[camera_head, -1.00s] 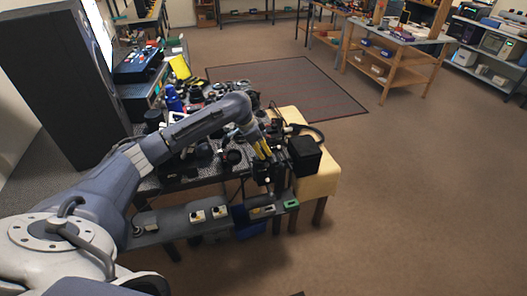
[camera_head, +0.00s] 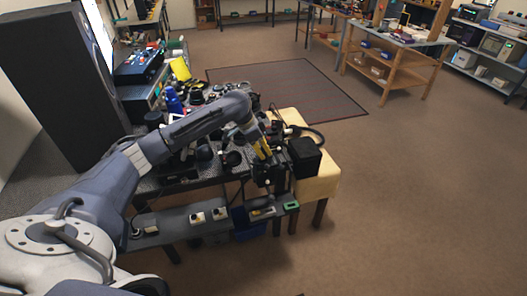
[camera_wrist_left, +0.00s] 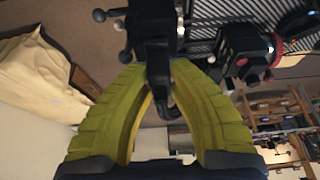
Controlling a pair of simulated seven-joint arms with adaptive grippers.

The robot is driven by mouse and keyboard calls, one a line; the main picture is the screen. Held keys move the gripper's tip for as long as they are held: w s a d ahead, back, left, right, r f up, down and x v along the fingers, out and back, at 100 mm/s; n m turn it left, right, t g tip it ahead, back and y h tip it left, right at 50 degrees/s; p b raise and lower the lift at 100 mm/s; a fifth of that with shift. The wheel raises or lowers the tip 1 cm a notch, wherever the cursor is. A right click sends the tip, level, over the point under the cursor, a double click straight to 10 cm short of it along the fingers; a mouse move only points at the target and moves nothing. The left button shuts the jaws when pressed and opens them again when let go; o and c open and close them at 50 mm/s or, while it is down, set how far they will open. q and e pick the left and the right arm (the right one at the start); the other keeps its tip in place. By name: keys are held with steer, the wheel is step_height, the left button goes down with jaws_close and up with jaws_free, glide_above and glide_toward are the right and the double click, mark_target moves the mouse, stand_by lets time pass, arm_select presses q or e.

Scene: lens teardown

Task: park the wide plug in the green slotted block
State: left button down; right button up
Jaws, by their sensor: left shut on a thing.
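My left gripper (camera_head: 262,150) has yellow fingers and is over the right end of the cluttered bench. In the left wrist view, its fingertips (camera_wrist_left: 157,70) close on a black part, which looks like the wide plug (camera_wrist_left: 156,48), with a curved dark cable hanging between the fingers. In the head view, the plug cannot be told apart from the dark equipment around the fingertips. The green slotted block (camera_head: 291,206) sits at the right end of a grey ledge along the bench front, below the gripper and a little to its right. My right gripper is not in view.
Other small blocks (camera_head: 197,217) stand along the grey ledge (camera_head: 170,221). A black box (camera_head: 304,157) stands on the cream-covered stand (camera_head: 322,182), right of the gripper. Lenses and tools crowd the bench. The floor to the right is clear.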

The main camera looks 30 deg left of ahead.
arm_select(q)
steer(key=shift+r, duration=1.95)
